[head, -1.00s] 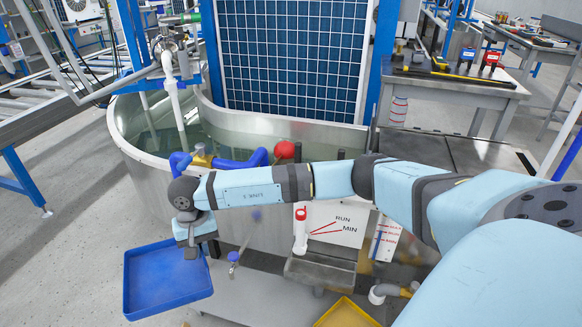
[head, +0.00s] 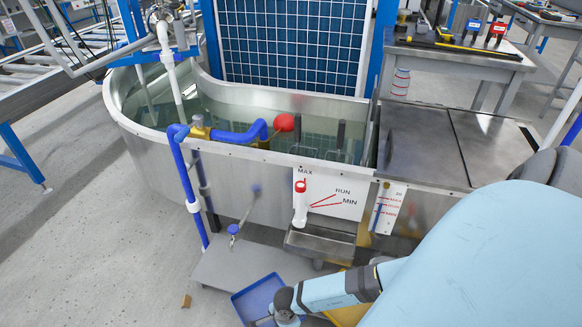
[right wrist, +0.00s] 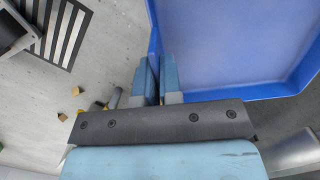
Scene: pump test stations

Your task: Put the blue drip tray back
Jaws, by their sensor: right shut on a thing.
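The blue drip tray (head: 258,295) is low in front of the tank in the head view, its near part cut by the frame edge and my arm. In the right wrist view, the tray (right wrist: 235,45) fills the upper right. My right gripper (right wrist: 158,85) is shut on the tray's side wall, one finger on each side of it. In the head view the fingers are mostly hidden by my wrist. Whether the tray touches anything below cannot be told. My left gripper is not in view.
A grey low shelf (head: 225,268) lies behind the tray, with a blue-handled tap (head: 233,230) above it. A steel trough (head: 320,243) hangs on the tank (head: 260,205). A yellow tray (head: 352,315) is partly behind my arm. Small brown blocks (head: 186,300) lie on the floor.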

